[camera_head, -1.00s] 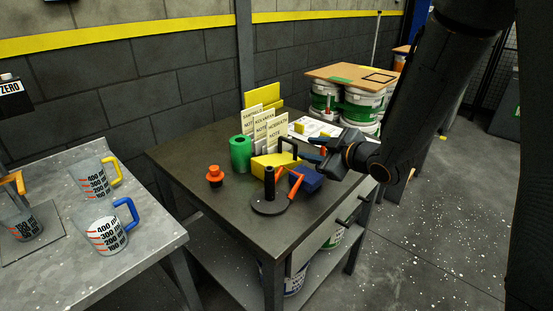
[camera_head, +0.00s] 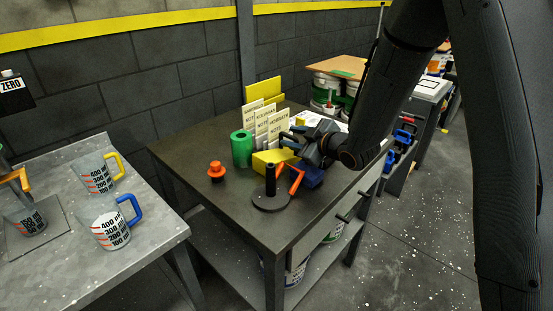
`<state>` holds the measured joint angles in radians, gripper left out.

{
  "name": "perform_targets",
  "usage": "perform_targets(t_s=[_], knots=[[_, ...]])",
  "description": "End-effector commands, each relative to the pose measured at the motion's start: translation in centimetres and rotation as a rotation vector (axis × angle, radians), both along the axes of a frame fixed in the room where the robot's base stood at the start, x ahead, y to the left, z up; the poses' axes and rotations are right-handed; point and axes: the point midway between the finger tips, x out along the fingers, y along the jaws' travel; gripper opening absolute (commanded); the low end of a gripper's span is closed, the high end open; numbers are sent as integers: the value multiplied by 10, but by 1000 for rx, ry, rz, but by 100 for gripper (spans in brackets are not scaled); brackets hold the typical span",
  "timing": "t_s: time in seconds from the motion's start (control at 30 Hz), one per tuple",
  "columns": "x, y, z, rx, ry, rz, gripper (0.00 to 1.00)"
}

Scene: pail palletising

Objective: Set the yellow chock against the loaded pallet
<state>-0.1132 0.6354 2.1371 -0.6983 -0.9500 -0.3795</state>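The yellow chock (camera_head: 264,161), a block with a sloped side, sits on the dark table in the middle of the view. My gripper (camera_head: 291,142) is at its upper right, over the spot where its black handle showed before. The fingers overlap the handle, so I cannot tell whether they are around it or shut. A stack of white and green pails (camera_head: 322,90) under a brown board (camera_head: 337,66) stands behind the table at right. It appears to be the loaded pallet; its base is hidden by the table and my arm.
Close to the chock stand a black post on a round base (camera_head: 270,194) with an orange lever, a blue block (camera_head: 312,176), a green roll (camera_head: 241,149) and printed cards (camera_head: 265,123). An orange knob (camera_head: 216,171) is at left. The table's front left is clear.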

Motion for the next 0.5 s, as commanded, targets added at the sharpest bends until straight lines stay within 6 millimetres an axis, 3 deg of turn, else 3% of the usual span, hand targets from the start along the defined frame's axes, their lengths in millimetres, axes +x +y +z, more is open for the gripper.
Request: perform_targets(t_s=[0.07,0.23,0.5], knots=[[0,0,0,0,0,0,30],[0,0,0,0,0,0,2],[0,0,0,0,0,0,0]])
